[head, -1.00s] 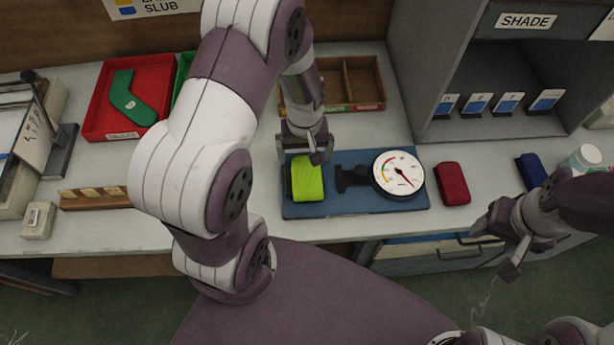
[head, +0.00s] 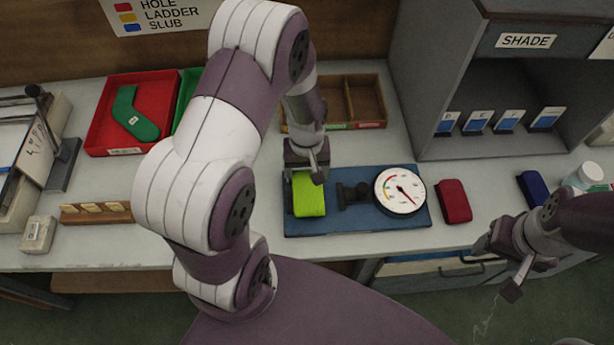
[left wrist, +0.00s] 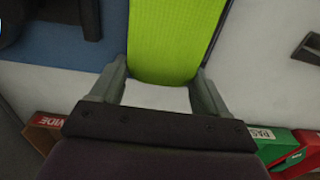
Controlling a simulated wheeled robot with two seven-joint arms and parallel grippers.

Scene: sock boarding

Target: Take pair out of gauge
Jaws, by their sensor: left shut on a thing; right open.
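The lime-green sock pair (head: 309,197) lies at the left end of the blue gauge base (head: 350,225), beside the black clamp (head: 353,194) and the round white dial (head: 400,190). My left gripper (head: 306,172) is over the back end of the pair, its fingertips partly hidden. In the left wrist view the pair (left wrist: 175,40) runs between the two fingers of the gripper (left wrist: 158,85), which is shut on its edges. My right gripper (head: 500,262) is open and empty, in front of the table's edge at the right.
A dark red bundle (head: 454,201) and a navy bundle (head: 532,189) lie right of the gauge. A red tray (head: 95,140) holds a green sock shape. A wooden divided box (head: 368,100) stands behind the gauge, with the grey shade cabinet (head: 490,148) at the back right.

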